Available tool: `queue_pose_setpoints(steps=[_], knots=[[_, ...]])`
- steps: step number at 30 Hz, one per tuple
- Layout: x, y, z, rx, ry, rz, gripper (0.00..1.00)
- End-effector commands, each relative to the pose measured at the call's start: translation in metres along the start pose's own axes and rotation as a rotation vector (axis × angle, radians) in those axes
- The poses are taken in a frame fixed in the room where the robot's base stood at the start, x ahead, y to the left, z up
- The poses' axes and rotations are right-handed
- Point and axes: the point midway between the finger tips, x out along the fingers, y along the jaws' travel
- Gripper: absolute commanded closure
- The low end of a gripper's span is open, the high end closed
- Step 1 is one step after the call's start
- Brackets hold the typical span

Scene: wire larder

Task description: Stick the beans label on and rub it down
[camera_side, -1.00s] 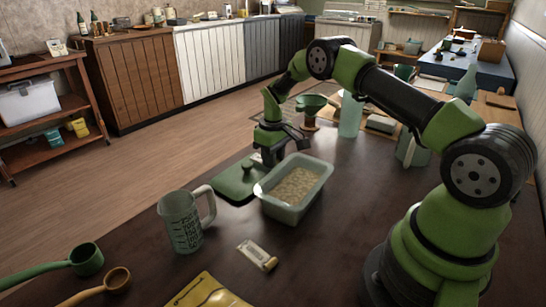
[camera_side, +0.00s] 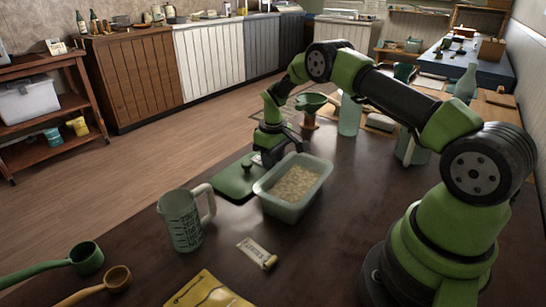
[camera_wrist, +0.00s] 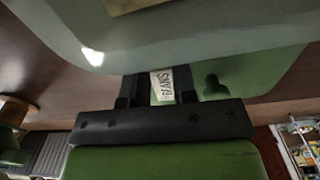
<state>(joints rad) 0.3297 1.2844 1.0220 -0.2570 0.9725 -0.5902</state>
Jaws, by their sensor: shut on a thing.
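My gripper (camera_wrist: 160,88) is shut on a small white label (camera_wrist: 162,86), on which the letters "ANS" show, upside down. In the side view my gripper (camera_side: 272,158) is low behind the tub's far left side, over the green lid (camera_side: 236,180). The tub's rim hides part of the fingers and the label cannot be made out there. Whether the label touches the tub wall I cannot tell.
A measuring jug (camera_side: 182,222) stands left of the tub. A small cream packet (camera_side: 257,252), a yellow sheet (camera_side: 208,292) and two scoops, green (camera_side: 86,258) and tan (camera_side: 117,279), lie in front. A funnel (camera_side: 310,102) and a bottle (camera_side: 349,117) stand behind.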

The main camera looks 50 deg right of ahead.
Motion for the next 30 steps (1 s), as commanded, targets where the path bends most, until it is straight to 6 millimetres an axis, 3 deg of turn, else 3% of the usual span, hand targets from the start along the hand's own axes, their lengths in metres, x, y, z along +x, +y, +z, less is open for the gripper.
queue_pose_setpoints(steps=[2, 3, 6, 17, 30], knots=[[0.002, 0.0, 0.0, 0.0, 0.0, 0.0, 0.96], [0.002, 0.0, 0.0, 0.0, 0.001, 0.0, 0.67], [0.002, 0.0, 0.0, 0.0, 0.0, 0.0, 0.44], [-0.005, 0.0, -0.001, 0.001, 0.002, 0.0, 0.44], [-0.083, 0.0, -0.001, 0.0, 0.003, 0.002, 0.44]])
